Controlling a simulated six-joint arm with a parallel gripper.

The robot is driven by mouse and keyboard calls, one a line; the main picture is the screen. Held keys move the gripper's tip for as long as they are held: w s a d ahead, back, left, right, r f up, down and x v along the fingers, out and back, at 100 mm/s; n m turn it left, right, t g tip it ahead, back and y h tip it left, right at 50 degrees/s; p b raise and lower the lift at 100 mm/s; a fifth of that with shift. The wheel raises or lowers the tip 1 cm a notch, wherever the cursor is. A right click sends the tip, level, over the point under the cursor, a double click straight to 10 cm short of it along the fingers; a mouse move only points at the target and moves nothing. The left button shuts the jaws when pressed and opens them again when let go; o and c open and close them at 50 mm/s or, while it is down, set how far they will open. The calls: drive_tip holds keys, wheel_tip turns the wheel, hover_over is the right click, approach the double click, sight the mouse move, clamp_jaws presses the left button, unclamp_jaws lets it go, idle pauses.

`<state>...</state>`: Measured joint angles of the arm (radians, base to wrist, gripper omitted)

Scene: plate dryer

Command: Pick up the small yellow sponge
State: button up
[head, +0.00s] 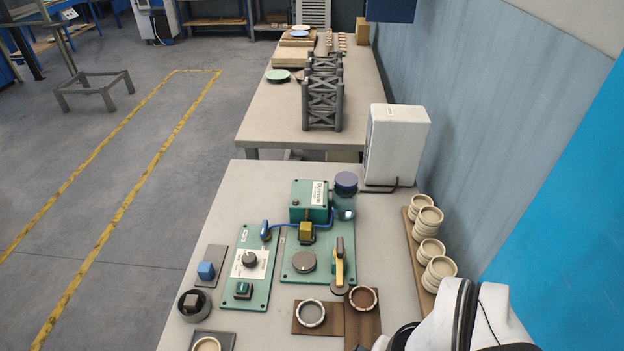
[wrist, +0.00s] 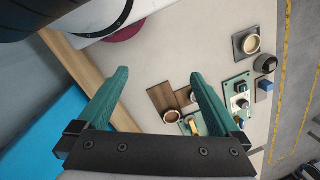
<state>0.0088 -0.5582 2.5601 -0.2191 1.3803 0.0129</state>
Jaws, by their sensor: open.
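A small yellow block (head: 305,230), which looks like the sponge, sits at the green machine board (head: 315,262) in the head view, just below the green box. Its exact seating is too small to tell. In the wrist view I cannot make it out clearly. My gripper (wrist: 159,73) is open, with its two green fingers wide apart and nothing between them. In the head view only part of my white and black arm shows at the lower right, and the fingers are out of sight.
A yellow-handled lever (head: 339,262) and a dark-lidded jar (head: 345,195) stand on the machine board. A control board (head: 248,270) and blue block (head: 206,270) are left. Stacked cream rings (head: 438,270) line the right edge. A white box (head: 396,145) stands behind.

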drive_tip(key=c, duration=0.4)
drive_tip(key=shift+c, duration=0.2)
drive_tip(key=n+t+h, duration=0.2)
drive_tip(key=n+t, duration=0.4)
drive_tip(key=t, duration=0.8)
approach(306, 228)
drive_tip(key=x, duration=1.1)
